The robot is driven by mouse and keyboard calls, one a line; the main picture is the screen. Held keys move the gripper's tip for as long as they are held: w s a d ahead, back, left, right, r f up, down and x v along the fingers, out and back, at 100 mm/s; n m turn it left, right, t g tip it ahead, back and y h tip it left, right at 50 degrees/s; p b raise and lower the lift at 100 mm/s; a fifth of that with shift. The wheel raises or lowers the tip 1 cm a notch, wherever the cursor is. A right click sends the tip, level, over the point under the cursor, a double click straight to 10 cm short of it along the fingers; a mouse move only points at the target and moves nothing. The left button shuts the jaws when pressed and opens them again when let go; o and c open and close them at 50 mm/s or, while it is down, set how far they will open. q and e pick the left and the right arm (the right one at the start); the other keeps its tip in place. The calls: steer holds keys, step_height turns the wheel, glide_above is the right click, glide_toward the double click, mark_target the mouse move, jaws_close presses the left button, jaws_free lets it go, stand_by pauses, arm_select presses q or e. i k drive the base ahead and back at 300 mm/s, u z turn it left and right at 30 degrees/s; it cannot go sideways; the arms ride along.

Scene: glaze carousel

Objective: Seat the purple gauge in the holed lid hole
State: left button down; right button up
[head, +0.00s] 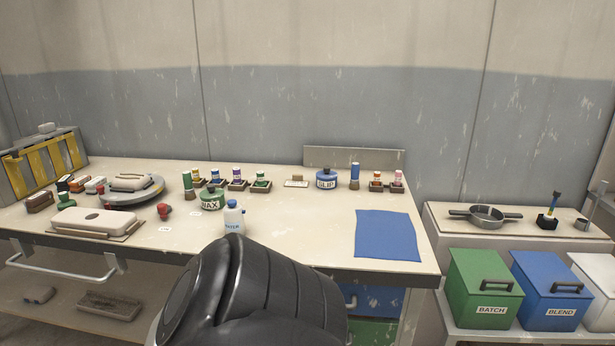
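I cannot make out the purple gauge for certain. The only purple I see is the band on a small jar (237,174) in the row at the back of the table. A long white lid-like piece (110,222) with a small dark spot that may be a hole lies on a flat board at the table's left front. I cannot tell whether it is the holed lid. Neither gripper shows. A black rounded part of my own arm fills the bottom middle and hides part of the table's front edge.
A round turntable (153,191) stands at the left, near a yellow rack (45,165). A green WAX pot (212,199), a white bottle (233,218) and a blue pot (327,179) stand mid-table. A blue cloth (387,236) lies at right. The table between is mostly clear.

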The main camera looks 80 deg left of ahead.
mark_target(115, 224)
steer(key=u, duration=2.8)
